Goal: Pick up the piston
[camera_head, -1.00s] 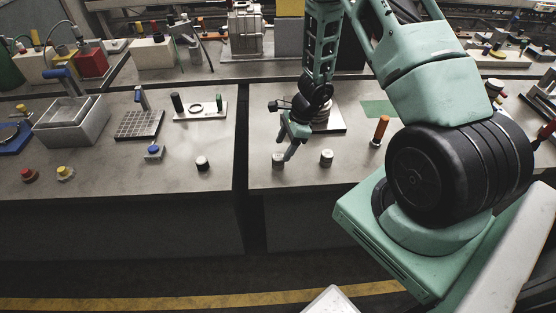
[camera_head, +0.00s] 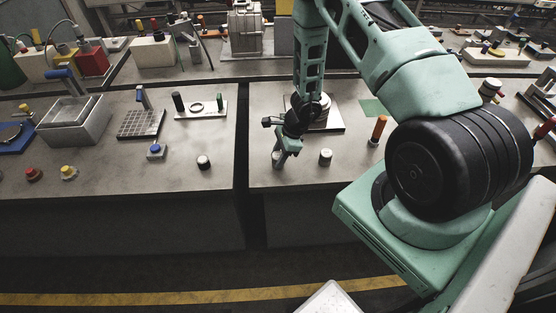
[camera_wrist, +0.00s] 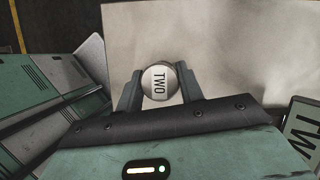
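The piston appears to be a short round piece with a pale cap lettered TWO (camera_wrist: 161,82), seen from above in the wrist view. I cannot confirm its identity from its look alone. My gripper (camera_head: 279,163) points down at the near edge of the right-hand grey table. In the wrist view my gripper's fingers (camera_wrist: 160,92) stand on both sides of the round piece, very close to it. I cannot tell whether they touch it. In the head view my gripper hides most or all of this piece.
A similar short cylinder (camera_head: 325,157) stands just right of my gripper. An orange-topped post (camera_head: 378,130) stands farther right. A plate (camera_head: 330,117) bearing a round part lies behind my gripper. A dark cylinder (camera_head: 203,162) stands on the left table, across a gap.

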